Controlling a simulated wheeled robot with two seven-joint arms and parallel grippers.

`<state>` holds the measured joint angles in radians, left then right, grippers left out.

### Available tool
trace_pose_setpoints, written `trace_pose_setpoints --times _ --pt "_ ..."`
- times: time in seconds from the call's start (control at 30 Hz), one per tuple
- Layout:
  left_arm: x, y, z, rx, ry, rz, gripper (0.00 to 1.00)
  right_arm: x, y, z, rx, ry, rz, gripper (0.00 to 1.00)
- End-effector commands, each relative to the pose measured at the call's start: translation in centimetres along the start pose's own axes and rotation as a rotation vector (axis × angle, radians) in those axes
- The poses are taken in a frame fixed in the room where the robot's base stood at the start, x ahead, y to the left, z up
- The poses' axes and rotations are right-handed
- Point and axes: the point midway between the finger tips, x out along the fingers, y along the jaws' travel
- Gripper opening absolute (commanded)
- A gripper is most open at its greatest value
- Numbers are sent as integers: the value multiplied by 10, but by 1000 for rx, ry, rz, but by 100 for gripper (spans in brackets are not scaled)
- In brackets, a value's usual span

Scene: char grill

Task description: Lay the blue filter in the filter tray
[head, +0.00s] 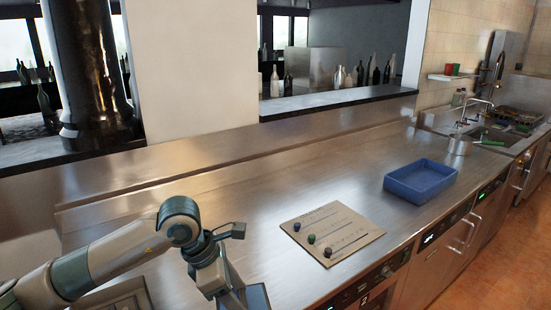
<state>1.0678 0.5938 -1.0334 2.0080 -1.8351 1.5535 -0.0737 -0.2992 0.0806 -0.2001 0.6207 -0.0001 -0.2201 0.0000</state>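A shallow blue open-topped tray (402,188) sits on the steel counter right of centre; it looks empty. I cannot tell whether it is the filter tray. I see no separate piece that is clearly the blue filter. A flat beige board (345,222) lies left of the tray with a dark blue knob (297,226), a green knob (311,239) and a black knob (328,252) beside slot-like lines. My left gripper (244,297) hangs at the lower edge, left of the board and apart from it; its fingertips are partly cut off. My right gripper is out of view.
The steel counter (270,190) is clear behind the board. A raised ledge (130,182) runs along the back. Control panels line the counter's front edge.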

Motion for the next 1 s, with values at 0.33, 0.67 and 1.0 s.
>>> trace_pose_setpoints --times 0.33,0.67,1.0 --pt "2 -13 -38 400 1 -168 35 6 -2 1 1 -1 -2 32" --pt "-1 -29 -76 831 1 -346 35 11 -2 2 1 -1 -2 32" --pt "-12 -49 -119 1325 3 -551 35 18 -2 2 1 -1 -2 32"
